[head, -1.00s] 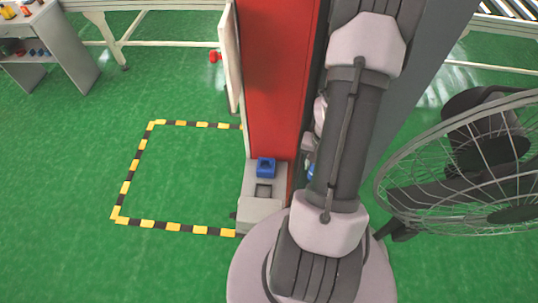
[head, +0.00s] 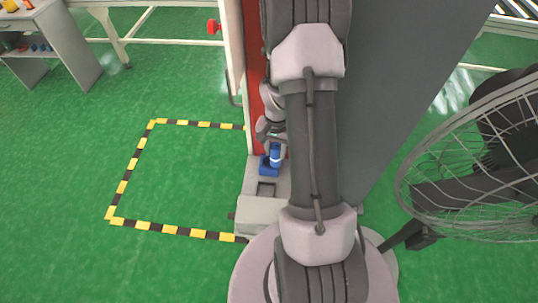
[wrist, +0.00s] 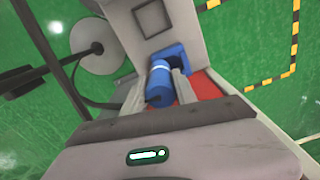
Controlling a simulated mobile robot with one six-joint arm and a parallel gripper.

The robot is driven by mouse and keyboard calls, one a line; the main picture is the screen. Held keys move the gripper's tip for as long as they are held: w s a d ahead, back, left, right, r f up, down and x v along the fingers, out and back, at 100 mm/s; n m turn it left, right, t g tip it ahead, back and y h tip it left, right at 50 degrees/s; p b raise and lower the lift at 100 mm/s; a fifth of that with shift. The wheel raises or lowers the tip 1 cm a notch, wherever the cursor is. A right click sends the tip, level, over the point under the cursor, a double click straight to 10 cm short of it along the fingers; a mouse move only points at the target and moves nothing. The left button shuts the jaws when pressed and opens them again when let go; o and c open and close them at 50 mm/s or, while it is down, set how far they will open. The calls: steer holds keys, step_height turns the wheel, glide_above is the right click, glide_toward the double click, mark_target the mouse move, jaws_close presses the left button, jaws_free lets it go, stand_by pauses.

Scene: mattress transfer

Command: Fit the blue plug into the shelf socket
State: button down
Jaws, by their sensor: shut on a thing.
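The blue plug (head: 276,157) is a blue cylinder with a pale band. It also shows in the wrist view (wrist: 159,82). My gripper (wrist: 161,88) is shut on it, with one finger on each side. The blue socket (head: 267,170) sits on the grey shelf (head: 252,190) at the foot of the red column, and in the wrist view it lies just past the plug's far end (wrist: 174,54). The plug overlaps the socket's edge in both views. I cannot tell whether they touch. The socket's opening is mostly hidden.
The red column (head: 251,80) rises right behind the socket, with a pale door panel (head: 232,50) at its left. A caged fan (head: 470,170) stands at the right. A yellow-black floor marking (head: 170,229) encloses clear floor at the left. A rectangular recess lies on the shelf beside the socket.

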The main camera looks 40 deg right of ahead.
steer(key=shift+w+a+f+b, duration=0.2)
steer(key=shift+w+f+b, duration=0.3)
steer(key=shift+f, duration=0.4)
steer(key=shift+w+a+f+b, duration=0.15)
steer(key=shift+w+f+b, duration=0.15)
steer(key=shift+w+f, duration=0.5)
steer(key=shift+s+f, duration=0.1)
steer(key=shift+s, duration=0.05)
steer(key=shift+f, duration=0.15)
steer(key=c, duration=1)
jaws_free()
